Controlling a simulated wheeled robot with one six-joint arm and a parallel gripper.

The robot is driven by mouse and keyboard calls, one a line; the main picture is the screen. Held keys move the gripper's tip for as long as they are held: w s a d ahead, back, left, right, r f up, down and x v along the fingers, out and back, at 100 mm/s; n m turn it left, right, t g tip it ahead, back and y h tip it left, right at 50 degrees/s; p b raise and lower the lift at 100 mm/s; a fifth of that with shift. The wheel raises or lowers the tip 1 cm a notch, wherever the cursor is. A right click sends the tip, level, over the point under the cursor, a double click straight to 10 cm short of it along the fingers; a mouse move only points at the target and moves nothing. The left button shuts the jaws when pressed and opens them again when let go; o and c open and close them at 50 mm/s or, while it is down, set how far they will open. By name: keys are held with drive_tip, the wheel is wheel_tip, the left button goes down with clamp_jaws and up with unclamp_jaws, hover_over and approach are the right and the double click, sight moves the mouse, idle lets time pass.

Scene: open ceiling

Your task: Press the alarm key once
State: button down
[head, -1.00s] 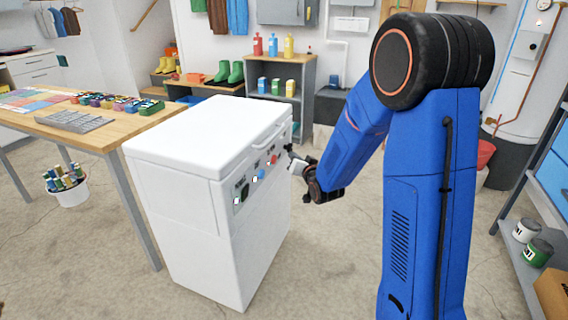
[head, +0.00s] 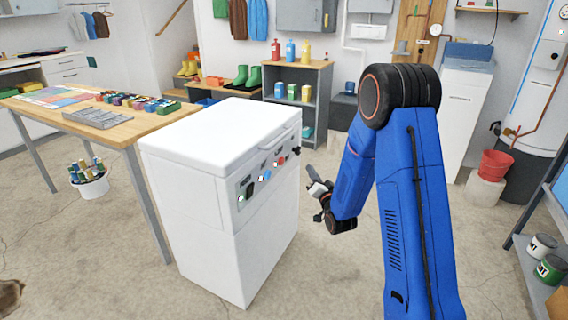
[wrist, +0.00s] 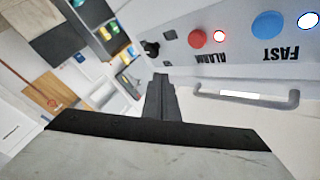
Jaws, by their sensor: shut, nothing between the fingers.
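The alarm key is a round red button (wrist: 197,39) on the grey panel of a white chest-shaped machine (head: 215,125). The word ALARM stands upside down beside it in the wrist view. In the head view the red button (head: 281,162) is on the machine's right-hand face. A blue button (wrist: 268,24) marked FAST is beside it. My gripper (head: 316,178) is to the right of the panel, apart from it. Its dark fingers (wrist: 162,92) are together and empty, and the red button is off beyond their tips to the upper right in the wrist view.
A bar handle (wrist: 245,97) sticks out near the buttons. A dark knob (wrist: 150,48) and a black key (head: 245,190) are on the same panel. A wooden table (head: 125,133) stands left of the machine.

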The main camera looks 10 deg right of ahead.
drive_tip(key=w+a, duration=0.5)
drive_tip(key=a, duration=0.2)
idle(0.6)
drive_tip(key=shift+w+a, duration=0.2)
idle(1.8)
drive_tip(key=shift+w+a, duration=0.15)
drive_tip(key=shift+a, duration=0.05)
drive_tip(key=shift+w+a, duration=0.25)
drive_tip(key=shift+a, duration=0.1)
idle(1.0)
idle(0.3)
drive_tip(key=shift+s+d, duration=0.5)
drive_tip(key=shift+d, duration=0.15)
drive_tip(key=shift+s+d, duration=0.75)
drive_tip(key=shift+d, duration=0.3)
drive_tip(key=shift+s+d, duration=0.75)
drive_tip(key=shift+d, duration=0.25)
